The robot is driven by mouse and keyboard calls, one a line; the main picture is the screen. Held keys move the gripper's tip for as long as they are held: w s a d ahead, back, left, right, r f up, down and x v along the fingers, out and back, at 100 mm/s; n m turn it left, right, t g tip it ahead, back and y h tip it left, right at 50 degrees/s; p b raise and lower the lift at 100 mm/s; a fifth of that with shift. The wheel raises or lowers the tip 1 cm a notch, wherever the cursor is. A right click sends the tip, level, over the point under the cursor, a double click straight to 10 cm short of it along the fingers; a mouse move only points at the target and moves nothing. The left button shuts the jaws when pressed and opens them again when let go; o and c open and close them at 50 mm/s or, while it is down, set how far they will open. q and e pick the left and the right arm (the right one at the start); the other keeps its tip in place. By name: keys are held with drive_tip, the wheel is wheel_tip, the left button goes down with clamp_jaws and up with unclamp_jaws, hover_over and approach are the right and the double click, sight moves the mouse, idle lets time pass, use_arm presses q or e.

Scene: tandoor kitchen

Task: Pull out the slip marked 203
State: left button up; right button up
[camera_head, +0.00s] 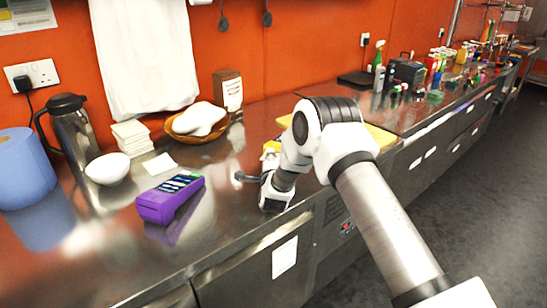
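A small white slip of paper (160,164) lies flat on the steel counter behind the purple card terminal (170,199). A white sheet (285,257) is on the cabinet front below the counter edge. No number can be read on either, so I cannot tell which, if any, is marked 203. My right arm comes in from the lower right, and my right gripper (262,185) is low over the counter, to the right of the terminal and apart from it. The arm partly hides its fingers, and their opening is unclear. My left gripper is not in view.
A white bowl (107,169), a stack of white napkins (132,137), a steel jug (74,130) and a blue paper roll (24,168) stand at left. A basket (190,137) with a white cloth is behind. A yellow board (381,136) lies behind my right arm. The front left counter is clear.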

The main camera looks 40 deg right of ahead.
drive_tip(key=shift+w+f, duration=0.1)
clamp_jaws()
drive_tip(key=shift+a, duration=0.1)
drive_tip(key=shift+s+a+r, duration=0.1)
drive_tip(key=shift+s+a, duration=0.75)
drive_tip(key=shift+a, duration=0.25)
drive_tip(key=shift+s+a+r, duration=0.1)
drive_tip(key=shift+s+a, duration=0.7)
drive_tip(key=shift+a, duration=0.25)
drive_tip(key=shift+a+r+p, duration=0.1)
drive_tip(key=shift+r+p, duration=0.35)
drive_tip(key=shift+r, duration=0.1)
drive_tip(key=shift+s+a+r+p, duration=0.25)
drive_tip(key=shift+r+p, duration=0.1)
drive_tip(key=shift+r, duration=0.35)
drive_tip(key=shift+s+a+r+p, duration=0.2)
drive_tip(key=shift+r+p, duration=0.1)
drive_tip(key=shift+r, duration=0.35)
drive_tip(key=shift+s+a+r+p, duration=0.15)
drive_tip(key=shift+a+r+p, duration=0.15)
drive_tip(key=shift+r, duration=0.4)
